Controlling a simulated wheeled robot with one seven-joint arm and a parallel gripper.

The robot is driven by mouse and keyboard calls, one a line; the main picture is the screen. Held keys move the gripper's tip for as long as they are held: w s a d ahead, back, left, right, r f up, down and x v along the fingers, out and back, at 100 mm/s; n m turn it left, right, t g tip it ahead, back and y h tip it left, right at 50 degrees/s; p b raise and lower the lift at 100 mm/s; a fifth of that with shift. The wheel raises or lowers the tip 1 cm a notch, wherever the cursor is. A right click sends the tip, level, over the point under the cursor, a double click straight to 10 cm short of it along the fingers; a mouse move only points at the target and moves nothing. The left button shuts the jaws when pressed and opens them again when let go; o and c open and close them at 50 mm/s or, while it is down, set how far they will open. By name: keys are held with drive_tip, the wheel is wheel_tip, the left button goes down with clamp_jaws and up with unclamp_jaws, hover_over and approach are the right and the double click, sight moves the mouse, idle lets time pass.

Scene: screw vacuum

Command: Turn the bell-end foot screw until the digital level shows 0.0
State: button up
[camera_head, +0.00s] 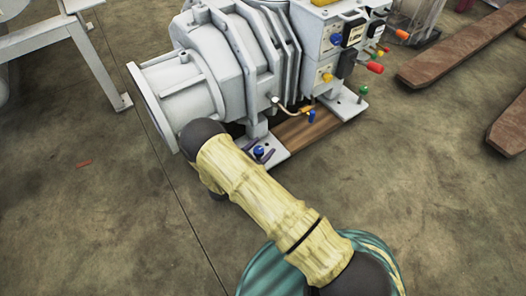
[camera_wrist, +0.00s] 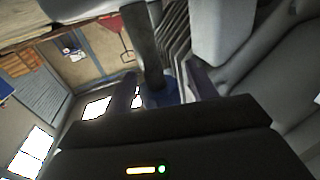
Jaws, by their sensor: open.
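The bell-end foot screw has a blue head (camera_head: 259,151) at the pump's foot plate, near the flanged bell end (camera_head: 150,108). In the wrist view the blue head (camera_wrist: 162,97) with a dark upright shaft lies between my two purple fingers. My gripper (camera_wrist: 165,84) is open, one finger on each side of the screw; whether either finger touches it I cannot tell. In the head view only bits of the purple fingers show beside the screw, and my arm hides the rest of the gripper. I cannot make out a level reading in either view.
The grey pump (camera_head: 225,65) stands on a base with a wooden block (camera_head: 308,128). A green screw (camera_head: 363,90) and a blue valve (camera_head: 312,117) are to the right. A white metal frame (camera_head: 90,55) stands at the left. The floor in front is clear.

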drive_tip(key=shift+w+d, duration=0.2)
drive_tip(key=shift+w, duration=0.05)
drive_tip(key=c, duration=1)
drive_tip(key=shift+d, duration=0.1)
drive_tip(key=shift+r+n+t+y+p, duration=0.15)
drive_tip(key=shift+n+t+y+p, duration=0.2)
drive_tip(key=shift+p, duration=0.25)
